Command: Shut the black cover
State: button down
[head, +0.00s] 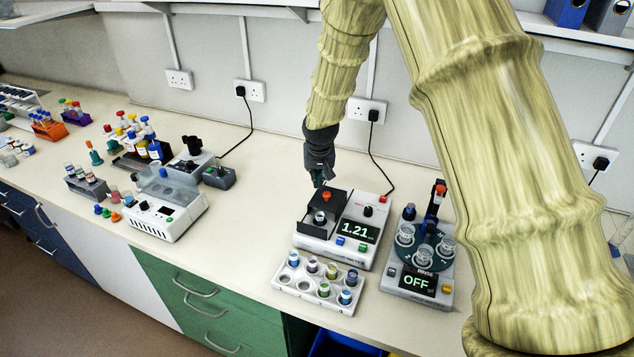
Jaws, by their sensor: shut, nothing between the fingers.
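The black cover (337,197) is on the left part of a white device (315,247) whose display (358,231) reads 1.21. An orange-red knob (326,196) shows near the cover's back. A small vial with a grey-blue top (320,217) shows in front of the knob, so the cover seems raised behind it, though its exact angle is hard to tell. My gripper (319,182) points down just behind and above the cover's back edge. It is shut and holds nothing. Whether its tips touch the cover cannot be told.
A white rack (283,281) with several capped vials stands in front of the device. A machine with a round cup holder (425,288) and an OFF display stands at its right. A black cable (378,165) hangs behind.

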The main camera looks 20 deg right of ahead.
jog(key=s+b+v, duration=0.1)
jog(key=v, duration=0.3)
notch_tip(320, 180, up, 5)
jog(key=b, duration=0.3)
send_over(318, 197)
jog(key=s, duration=0.2)
jog(key=shift+w+d+b, duration=1.45)
jog(key=shift+w, duration=0.5)
notch_tip(318, 197, down, 9)
jog(key=p, duration=0.5)
jog(key=shift+s+f, duration=0.1)
jog(key=shift+f, duration=0.1)
jog(key=shift+s+f, duration=0.15)
jog(key=shift+f, duration=0.1)
jog(key=shift+s+a, duration=0.1)
